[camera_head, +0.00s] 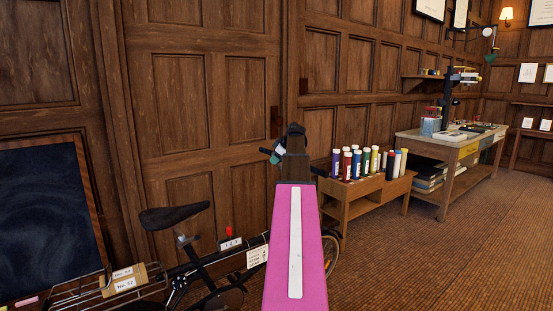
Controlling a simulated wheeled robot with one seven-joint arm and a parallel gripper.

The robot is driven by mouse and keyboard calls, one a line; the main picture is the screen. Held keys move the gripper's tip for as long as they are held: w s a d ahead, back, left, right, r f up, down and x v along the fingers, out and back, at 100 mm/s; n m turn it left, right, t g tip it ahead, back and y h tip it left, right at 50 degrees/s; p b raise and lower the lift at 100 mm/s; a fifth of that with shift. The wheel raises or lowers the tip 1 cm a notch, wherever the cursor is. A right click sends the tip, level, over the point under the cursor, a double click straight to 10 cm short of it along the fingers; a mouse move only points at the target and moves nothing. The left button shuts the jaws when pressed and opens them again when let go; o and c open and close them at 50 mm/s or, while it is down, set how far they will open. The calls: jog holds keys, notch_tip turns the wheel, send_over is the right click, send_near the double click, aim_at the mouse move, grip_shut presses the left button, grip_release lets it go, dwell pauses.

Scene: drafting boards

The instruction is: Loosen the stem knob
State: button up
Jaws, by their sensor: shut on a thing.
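A black bicycle (208,264) stands against the wood-panelled wall, with its saddle (174,214) at the left. My pink arm with a white stripe reaches forward to the bicycle's handlebar end. My gripper (293,141) is dark and sits at the handlebar, covering its middle. A bar end with a teal part (271,155) shows on its left. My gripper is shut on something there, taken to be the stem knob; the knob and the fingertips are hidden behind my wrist. A small red piece (229,231) stands above a numbered tag (230,243) on the bicycle.
A low wooden bench (366,196) with several coloured tubes (368,161) stands close on the right. Behind it is a workbench (450,146). A dark board (44,225) leans at the left, beside the bicycle's rear rack (77,292). Carpet (450,255) is clear at the right front.

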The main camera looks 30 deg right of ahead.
jog(key=shift+n, duration=0.3)
jog(key=o, duration=0.9)
jog(key=v, duration=1)
jog(key=shift+s+d+r, duration=0.2)
jog(key=shift+d+r, duration=0.05)
jog(key=shift+r, duration=0.05)
jog(key=shift+s, duration=0.1)
